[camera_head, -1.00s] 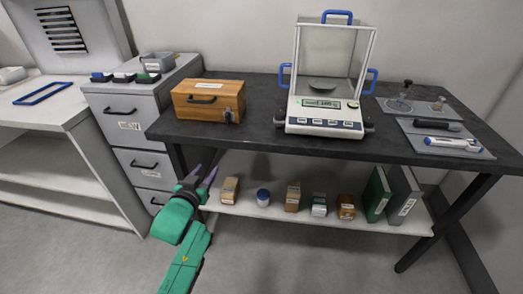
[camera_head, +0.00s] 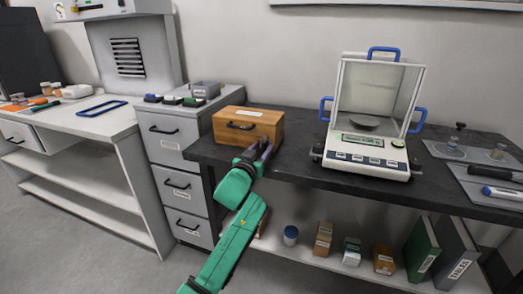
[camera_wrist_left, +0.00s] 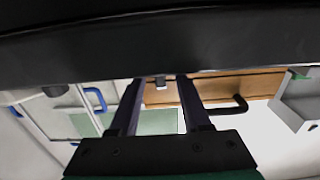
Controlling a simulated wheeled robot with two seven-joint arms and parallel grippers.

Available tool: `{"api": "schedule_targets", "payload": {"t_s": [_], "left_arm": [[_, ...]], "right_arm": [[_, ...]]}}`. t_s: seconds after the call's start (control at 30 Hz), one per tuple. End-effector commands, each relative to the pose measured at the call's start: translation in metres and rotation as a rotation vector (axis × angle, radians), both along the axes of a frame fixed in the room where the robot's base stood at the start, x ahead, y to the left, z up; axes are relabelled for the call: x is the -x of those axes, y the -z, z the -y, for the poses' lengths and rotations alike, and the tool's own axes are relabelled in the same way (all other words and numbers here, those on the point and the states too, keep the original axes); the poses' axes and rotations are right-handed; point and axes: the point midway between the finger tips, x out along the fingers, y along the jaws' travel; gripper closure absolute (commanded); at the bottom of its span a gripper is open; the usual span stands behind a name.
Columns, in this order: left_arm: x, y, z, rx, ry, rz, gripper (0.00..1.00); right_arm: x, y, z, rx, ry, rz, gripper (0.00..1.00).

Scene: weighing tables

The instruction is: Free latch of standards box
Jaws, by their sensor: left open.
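The standards box (camera_head: 227,121) is a closed wooden box with a dark front handle and a pale label on its lid. It stands at the left end of the dark table. In the left wrist view the box front (camera_wrist_left: 205,87) appears upside down, with a small metal latch (camera_wrist_left: 161,83) between my two fingers. My left gripper (camera_head: 264,151) is open and empty at the right part of the box front, its fingers pointing at the latch. It hides the latch in the head view. Contact cannot be told. My right gripper is not in view.
A balance with a glass draft shield (camera_head: 368,145) stands right of the box, with bare dark tabletop (camera_head: 294,135) between. A grey drawer cabinet (camera_head: 170,150) is at left. The lower shelf holds small boxes, a jar (camera_head: 290,236) and binders (camera_head: 424,247).

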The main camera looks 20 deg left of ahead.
Motion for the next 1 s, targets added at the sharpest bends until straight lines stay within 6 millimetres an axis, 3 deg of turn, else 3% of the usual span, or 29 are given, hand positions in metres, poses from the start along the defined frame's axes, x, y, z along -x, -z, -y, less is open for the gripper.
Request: {"api": "schedule_targets", "payload": {"t_s": [0.17,0.2,0.3,0.33,0.73,1.0], "left_arm": [[0.0,0.0,0.0,0.0,0.0,0.0,0.53],[0.0,0.0,0.0,0.0,0.0,0.0,0.56],[0.0,0.0,0.0,0.0,0.0,0.0,0.95],[0.0,0.0,0.0,0.0,0.0,0.0,1.0],[0.0,0.0,0.0,-0.033,0.0,0.001,1.0],[0.0,0.0,0.0,-0.17,0.0,0.009,1.0]], "right_arm": [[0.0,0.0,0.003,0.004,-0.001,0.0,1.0],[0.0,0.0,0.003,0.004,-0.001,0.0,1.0],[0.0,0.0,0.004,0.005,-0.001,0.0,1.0],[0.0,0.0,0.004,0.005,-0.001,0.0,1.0],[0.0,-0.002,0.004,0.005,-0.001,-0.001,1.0],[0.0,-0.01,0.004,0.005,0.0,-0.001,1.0]]}}
